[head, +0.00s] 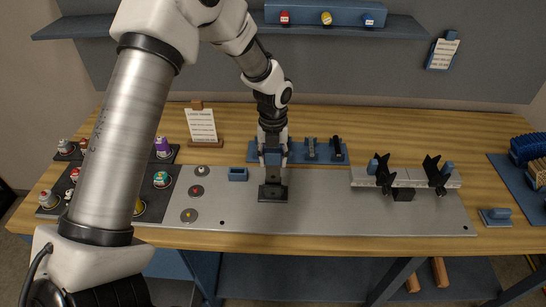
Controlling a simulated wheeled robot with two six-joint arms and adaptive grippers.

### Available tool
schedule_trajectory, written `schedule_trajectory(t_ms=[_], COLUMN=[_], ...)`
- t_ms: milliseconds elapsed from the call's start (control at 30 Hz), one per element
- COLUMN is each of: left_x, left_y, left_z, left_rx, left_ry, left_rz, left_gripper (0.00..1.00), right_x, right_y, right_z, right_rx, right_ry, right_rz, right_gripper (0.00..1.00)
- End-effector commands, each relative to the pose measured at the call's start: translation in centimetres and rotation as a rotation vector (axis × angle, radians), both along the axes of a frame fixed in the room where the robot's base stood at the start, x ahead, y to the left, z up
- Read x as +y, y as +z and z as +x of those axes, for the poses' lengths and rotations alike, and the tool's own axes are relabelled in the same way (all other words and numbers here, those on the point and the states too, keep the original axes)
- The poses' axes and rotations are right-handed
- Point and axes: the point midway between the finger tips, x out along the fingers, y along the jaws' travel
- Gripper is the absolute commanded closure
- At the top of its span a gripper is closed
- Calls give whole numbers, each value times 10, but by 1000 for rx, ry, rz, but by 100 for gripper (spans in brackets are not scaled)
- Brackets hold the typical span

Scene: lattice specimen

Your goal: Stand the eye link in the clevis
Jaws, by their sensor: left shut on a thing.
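A dark upright piece, which looks like the eye link (272,175), shows just below the fingertips. Its upper part is hidden by the fingers. Directly under it is a black block with a wide foot, which looks like the clevis (272,193), on the plate. The link's lower end overlaps the clevis in the picture. I cannot tell whether it sits between the clevis cheeks or in front of them. My right gripper is not in view.
A grey metal plate (325,215) covers the bench front. A blue rack (330,157) with dark parts stands behind the gripper, and a small blue box (238,174) is to its left. A rail with black V-shaped holders (405,177) stands to the right. The plate's front middle is clear.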

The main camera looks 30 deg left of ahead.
Motion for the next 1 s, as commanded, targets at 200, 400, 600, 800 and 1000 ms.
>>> schedule_trajectory(t_ms=[200,400,600,800,1000], left_x=[0,0,0,-1,-1], left_y=[1,1,2,1,1], left_z=[0,0,-1,-2,-2], left_rx=[0,0,0,1,0], left_ry=[0,0,0,0,0], left_rz=[0,0,0,0,0], left_gripper=[86,86,86,86,86], right_x=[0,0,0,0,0], right_y=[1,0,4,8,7], right_z=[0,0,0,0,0], right_rx=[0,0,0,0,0], right_ry=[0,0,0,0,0], right_rz=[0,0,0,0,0], right_gripper=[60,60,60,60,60])
